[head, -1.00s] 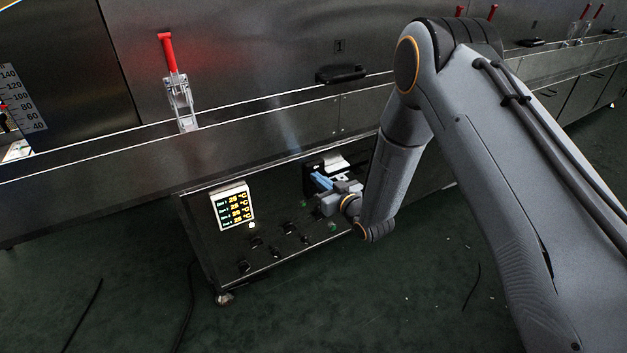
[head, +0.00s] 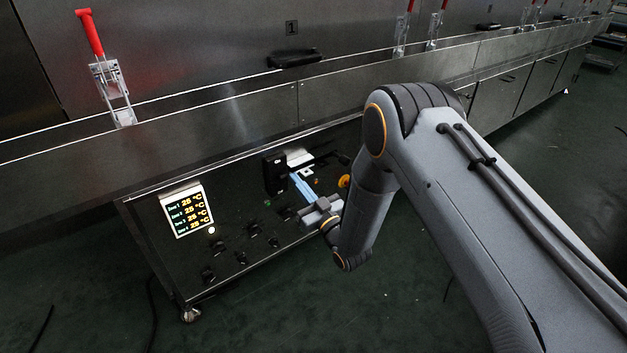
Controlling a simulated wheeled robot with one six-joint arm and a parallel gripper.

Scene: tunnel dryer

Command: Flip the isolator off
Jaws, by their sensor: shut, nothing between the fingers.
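A black upright box (head: 275,173) stands out from the front of the control panel, with a white piece (head: 299,158) beside it at the upper right. It may be the isolator; its lever and setting are too dark and small to make out. My gripper (head: 298,183) has light blue fingers, shut and empty. Its tips are just right of the black box and below the white piece; I cannot tell whether they touch anything.
A lit temperature display (head: 187,210) is at the panel's left, with several dark knobs (head: 254,229) below and right. The dryer's metal ledge (head: 240,110) runs above the panel, with a red-handled clamp (head: 108,80). Dark green floor (head: 390,310) lies open in front.

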